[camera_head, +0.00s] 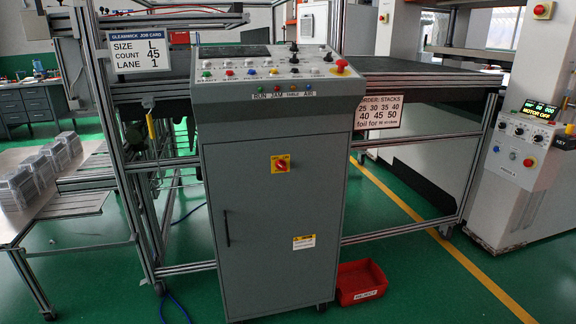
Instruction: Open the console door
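The grey console (275,110) stands upright in the middle of the head view, with a sloped panel of buttons and a red emergency knob on top. Its door (262,215) fills the front below the panel and looks closed. A thin dark vertical handle (226,229) is on the door's left side. A red rotary switch on a yellow plate (281,163) is on the upper part of the door, and a small yellow and white label (304,242) is lower right. My gripper is not in this view.
A red bin (361,283) sits on the floor just right of the console. A table with stacked foil trays (40,170) is at left. A metal frame (120,160) stands behind the console. A second control cabinet (517,160) is at right. Green floor is open at front right.

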